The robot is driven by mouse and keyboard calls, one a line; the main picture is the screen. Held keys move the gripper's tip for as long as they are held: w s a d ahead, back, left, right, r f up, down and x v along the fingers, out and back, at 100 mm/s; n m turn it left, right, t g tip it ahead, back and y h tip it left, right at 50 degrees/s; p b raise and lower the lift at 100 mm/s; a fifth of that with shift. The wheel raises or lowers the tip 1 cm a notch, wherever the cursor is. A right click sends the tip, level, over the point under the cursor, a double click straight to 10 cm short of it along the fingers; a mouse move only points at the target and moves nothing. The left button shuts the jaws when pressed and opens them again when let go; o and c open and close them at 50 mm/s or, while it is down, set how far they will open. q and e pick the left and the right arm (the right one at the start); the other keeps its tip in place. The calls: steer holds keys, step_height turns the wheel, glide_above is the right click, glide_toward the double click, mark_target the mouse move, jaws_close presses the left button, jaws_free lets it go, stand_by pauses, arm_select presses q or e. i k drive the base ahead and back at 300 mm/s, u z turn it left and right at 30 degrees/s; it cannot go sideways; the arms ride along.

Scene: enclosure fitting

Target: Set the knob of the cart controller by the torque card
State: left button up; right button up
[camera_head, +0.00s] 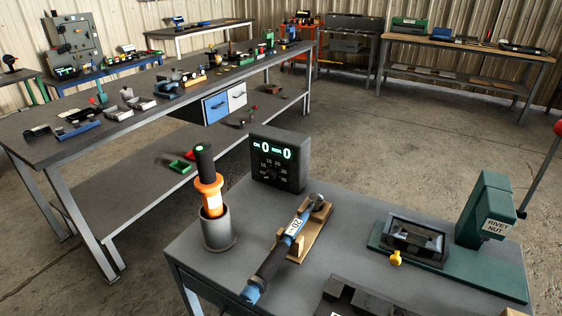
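The cart controller (294,178) is a dark box at the back left of the grey cart top. Its green display (274,150) shows two zeros. Below, small white numbers ring a dark knob (273,171); where its pointer stands is too small to tell. A blue and black torque wrench (275,258) lies on a wooden rest in front of the controller. A white card (295,227) on it bears a tilted number that looks like 20. Neither of my grippers is in view.
A green rivet nut press (485,208) with a dark fixture (415,236) takes up the right. A dark block (368,300) lies at the front edge. A long workbench (50,148) stands behind.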

mark_target(270, 174)
steer(key=k, duration=0.65)
steer(key=u, duration=1.1)
steer(key=i, duration=1.15)
steer(key=u, duration=1.65)
steer(key=i, duration=1.4)
steer(key=z, duration=4.1)
